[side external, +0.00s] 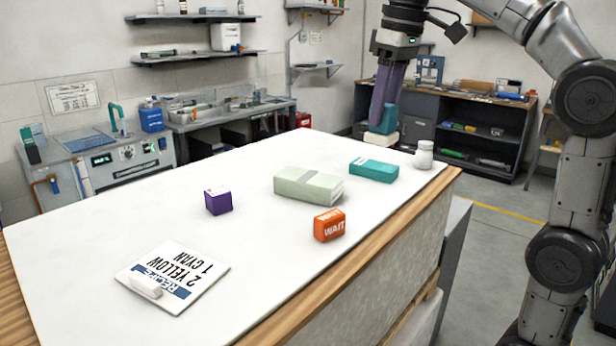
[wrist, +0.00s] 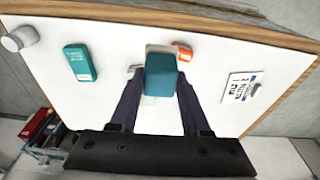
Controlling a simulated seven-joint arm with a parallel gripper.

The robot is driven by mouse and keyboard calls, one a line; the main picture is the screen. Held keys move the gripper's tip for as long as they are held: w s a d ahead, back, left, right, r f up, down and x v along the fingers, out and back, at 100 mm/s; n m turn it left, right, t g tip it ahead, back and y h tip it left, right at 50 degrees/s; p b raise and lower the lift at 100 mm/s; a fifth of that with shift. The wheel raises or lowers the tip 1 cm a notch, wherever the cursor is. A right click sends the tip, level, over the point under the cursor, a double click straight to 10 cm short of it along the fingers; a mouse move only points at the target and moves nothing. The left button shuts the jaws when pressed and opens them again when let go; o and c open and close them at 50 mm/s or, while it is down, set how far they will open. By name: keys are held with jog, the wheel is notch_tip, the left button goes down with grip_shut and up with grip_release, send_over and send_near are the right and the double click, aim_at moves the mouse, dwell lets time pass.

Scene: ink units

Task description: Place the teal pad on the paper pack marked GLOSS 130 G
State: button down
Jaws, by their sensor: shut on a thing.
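My gripper (side external: 385,95), with long dark purple fingers, is shut on the teal pad (side external: 383,120). The pad has a cream lower layer and hangs in the air above the far end of the table. In the wrist view the teal pad (wrist: 161,77) sits between the fingertips. The paper pack (side external: 300,183), pale green with a grey band, lies on the table, apart from the pad and lower, to its left in the side view. I cannot read any marking on it. In the wrist view the pad hides much of what lies behind it.
A teal box (side external: 373,170) and a white bottle (side external: 424,155) stand to the right of the pack. An orange WAIT box (side external: 329,225) is in front, a purple box (side external: 218,201) to the left. A card (side external: 172,276) with a white piece on it lies nearer. The table's left part is clear.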

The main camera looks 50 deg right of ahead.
jog(key=shift+w+d+f, duration=0.15)
jog(key=shift+d, duration=0.3)
jog(key=w+d+f, duration=0.1)
jog(key=w+f, duration=0.3)
jog(key=w+d+f, duration=0.1)
jog(key=w+f, duration=0.3)
jog(key=w, duration=0.1)
jog(key=w+f, duration=0.4)
jog(key=shift+w+d, duration=0.2)
jog(key=shift+d, duration=0.2)
jog(key=shift+f, duration=0.5)
jog(key=shift+f, duration=0.1)
jog(key=shift+c, duration=1.8)
grip_release()
